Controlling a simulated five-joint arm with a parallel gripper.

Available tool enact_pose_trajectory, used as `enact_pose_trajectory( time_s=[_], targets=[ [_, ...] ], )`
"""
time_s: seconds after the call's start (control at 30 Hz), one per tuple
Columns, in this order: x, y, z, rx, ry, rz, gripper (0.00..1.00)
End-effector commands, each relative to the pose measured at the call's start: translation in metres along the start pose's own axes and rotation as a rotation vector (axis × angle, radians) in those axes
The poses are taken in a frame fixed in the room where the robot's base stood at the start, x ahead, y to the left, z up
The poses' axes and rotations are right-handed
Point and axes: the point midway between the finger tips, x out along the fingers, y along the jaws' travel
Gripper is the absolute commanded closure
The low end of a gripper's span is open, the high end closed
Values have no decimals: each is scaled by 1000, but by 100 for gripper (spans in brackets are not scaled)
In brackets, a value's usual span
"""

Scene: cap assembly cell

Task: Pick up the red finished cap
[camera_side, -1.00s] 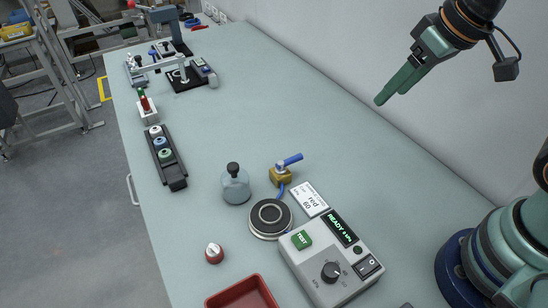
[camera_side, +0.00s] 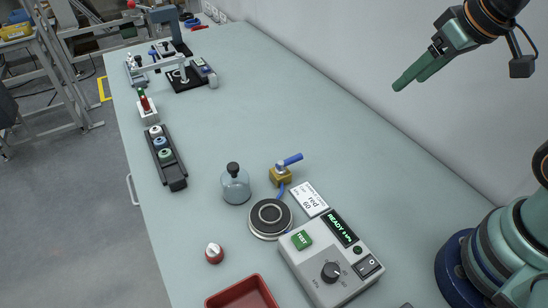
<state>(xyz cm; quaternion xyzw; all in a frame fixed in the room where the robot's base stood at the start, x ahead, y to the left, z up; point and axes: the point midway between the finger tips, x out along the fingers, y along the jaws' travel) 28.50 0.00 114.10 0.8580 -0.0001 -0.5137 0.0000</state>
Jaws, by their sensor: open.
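The red finished cap (camera_side: 214,254) sits on the table at the lower left, a small red round piece with a white part on top. It stands apart from the things around it. My gripper (camera_side: 398,86) is high up at the upper right, far from the cap. Its green fingers point down and to the left, and nothing is held between them.
A red tray (camera_side: 243,293) lies just below the cap. A round black-and-silver fixture (camera_side: 270,218), a grey test box (camera_side: 332,262), a glass bottle (camera_side: 235,186) and a brass valve (camera_side: 283,174) stand nearby. A black rack (camera_side: 176,181) holds several caps. The table's middle is clear.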

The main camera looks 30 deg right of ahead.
Motion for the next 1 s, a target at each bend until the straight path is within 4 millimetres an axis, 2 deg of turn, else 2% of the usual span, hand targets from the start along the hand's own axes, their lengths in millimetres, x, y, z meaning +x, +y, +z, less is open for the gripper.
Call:
enact_pose_trajectory(
  time_s=[0.17, 0.23, 0.53, 0.63, 0.77, 1.0],
  targets=[
    [0, 0, 0, 0, 0, 0, 33],
    [0, 0, 0, 0, 0, 0, 22],
    [0, -1, 0, -3, -1, -1, 22],
    [0, -7, -6, -38, -13, -12, 22],
    [3, -31, -22, -156, -55, -48, 22],
    [19, -110, -57, -493, -152, -141, 22]
  ],
)
